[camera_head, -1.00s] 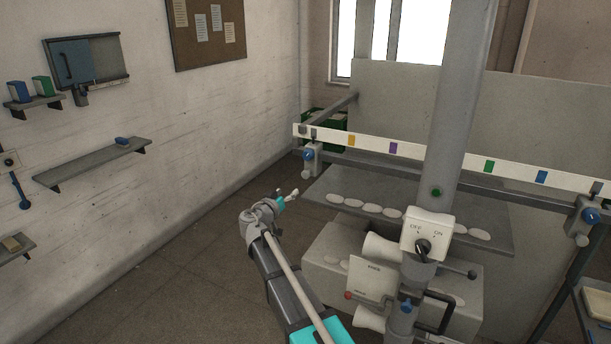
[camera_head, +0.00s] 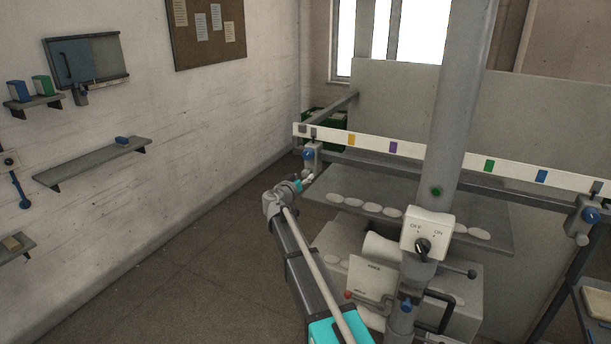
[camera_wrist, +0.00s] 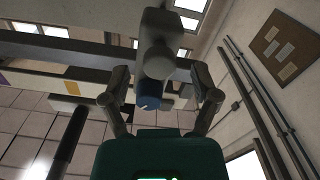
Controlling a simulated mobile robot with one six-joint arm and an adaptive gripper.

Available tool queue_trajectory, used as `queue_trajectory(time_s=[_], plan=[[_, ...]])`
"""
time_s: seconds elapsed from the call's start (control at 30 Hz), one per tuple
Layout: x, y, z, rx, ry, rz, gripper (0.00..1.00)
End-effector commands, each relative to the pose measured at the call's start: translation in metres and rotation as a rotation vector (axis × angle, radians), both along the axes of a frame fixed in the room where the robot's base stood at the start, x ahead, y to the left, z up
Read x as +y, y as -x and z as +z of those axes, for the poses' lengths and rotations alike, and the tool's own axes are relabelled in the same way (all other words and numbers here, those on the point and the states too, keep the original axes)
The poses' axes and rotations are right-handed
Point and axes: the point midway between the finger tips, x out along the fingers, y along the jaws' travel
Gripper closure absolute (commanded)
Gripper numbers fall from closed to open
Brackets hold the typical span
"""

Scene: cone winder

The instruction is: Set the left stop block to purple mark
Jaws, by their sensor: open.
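The left stop block (camera_head: 313,160), grey with a blue knob (camera_head: 308,154), sits at the left end of the white scale rail (camera_head: 322,132), left of the orange mark (camera_head: 351,140). The purple mark (camera_head: 393,148) is farther right on the rail. My gripper (camera_head: 308,179) is just below the left stop block in the head view. In the wrist view my gripper (camera_wrist: 162,98) is open, with its fingers on either side of the stop block (camera_wrist: 156,50) and its blue knob (camera_wrist: 149,95). I cannot tell whether the fingers touch it.
A right stop block (camera_head: 583,219) sits at the rail's right end, past the green mark (camera_head: 489,166) and blue mark (camera_head: 541,177). A grey column (camera_head: 460,100) with a switch box (camera_head: 428,234) stands in front of the rail. A grey shelf plate (camera_head: 490,217) lies below the rail.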

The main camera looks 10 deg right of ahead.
Motion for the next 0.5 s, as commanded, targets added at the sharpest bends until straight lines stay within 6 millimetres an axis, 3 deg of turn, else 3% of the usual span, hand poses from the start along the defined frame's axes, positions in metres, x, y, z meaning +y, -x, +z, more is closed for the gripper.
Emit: queue_trajectory(time_s=[0.2, 0.5], plan=[[-0.013, -0.018, 0.0, 0.0, 0.0, -0.001, 0.22], [-0.016, -0.021, 0.0, 0.0, 0.0, 0.0, 0.22]])
